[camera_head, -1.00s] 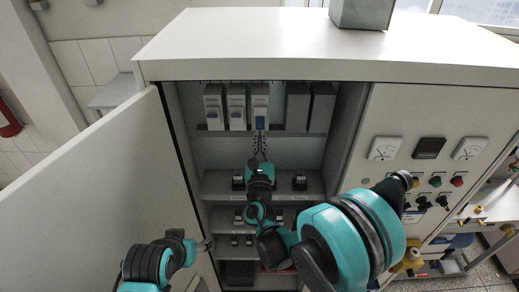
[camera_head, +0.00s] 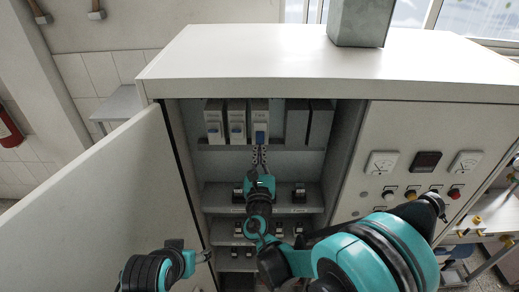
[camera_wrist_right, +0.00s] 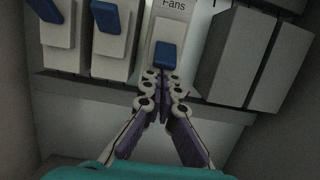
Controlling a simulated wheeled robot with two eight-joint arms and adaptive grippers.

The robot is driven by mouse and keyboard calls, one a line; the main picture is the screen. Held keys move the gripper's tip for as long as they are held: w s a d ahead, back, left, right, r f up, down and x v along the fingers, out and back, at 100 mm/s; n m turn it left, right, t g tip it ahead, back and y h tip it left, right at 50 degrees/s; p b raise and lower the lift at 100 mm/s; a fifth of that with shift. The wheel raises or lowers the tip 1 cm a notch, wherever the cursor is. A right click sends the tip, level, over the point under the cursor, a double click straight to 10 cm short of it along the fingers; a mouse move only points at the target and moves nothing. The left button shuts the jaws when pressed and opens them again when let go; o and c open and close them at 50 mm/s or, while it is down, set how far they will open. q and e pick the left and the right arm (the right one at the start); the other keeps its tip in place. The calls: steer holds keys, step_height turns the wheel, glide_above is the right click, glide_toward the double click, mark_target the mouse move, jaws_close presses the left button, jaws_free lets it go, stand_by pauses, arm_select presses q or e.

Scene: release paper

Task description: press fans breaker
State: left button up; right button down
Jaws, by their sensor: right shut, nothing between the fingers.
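The fans breaker (camera_head: 259,108) is the third from the left in the upper row inside the open cabinet. In the right wrist view its label reads "Fans" (camera_wrist_right: 174,5), and its blue lever (camera_wrist_right: 166,54) sits low on its white face. My right gripper (camera_head: 260,150) is shut and empty, its fingertips (camera_wrist_right: 165,76) just below the blue lever. I cannot tell whether they touch it. My left gripper (camera_head: 205,256) is low at the left near the cabinet opening; its fingers are too small to judge.
Two similar breakers (camera_head: 214,112) (camera_head: 236,112) stand left of it, and grey blank modules (camera_head: 297,120) stand right. A shelf edge (camera_wrist_right: 95,95) runs below the row. The open cabinet door (camera_head: 100,200) is at the left. Lower shelves hold several small black breakers.

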mark_target(259, 138)
steer(key=shift+r, duration=0.1)
steer(key=r+g+p, duration=0.1)
steer(key=g+p, duration=0.1)
steer(key=p, duration=0.1)
steer(key=s+r+g+p, duration=0.1)
steer(key=g+p, duration=0.1)
steer(key=p, duration=0.1)
steer(key=r+g+p, duration=0.2)
steer(key=g+p, duration=0.1)
steer(key=shift+s, duration=0.35)
steer(key=shift+r+g+p, duration=0.15)
steer(key=shift+g+p, duration=0.45)
steer(key=shift+p, duration=0.05)
steer(key=shift+r, duration=0.4)
steer(key=shift+r+p, duration=0.5)
steer(key=shift+r, duration=0.05)
steer(key=shift+w+r, duration=0.2)
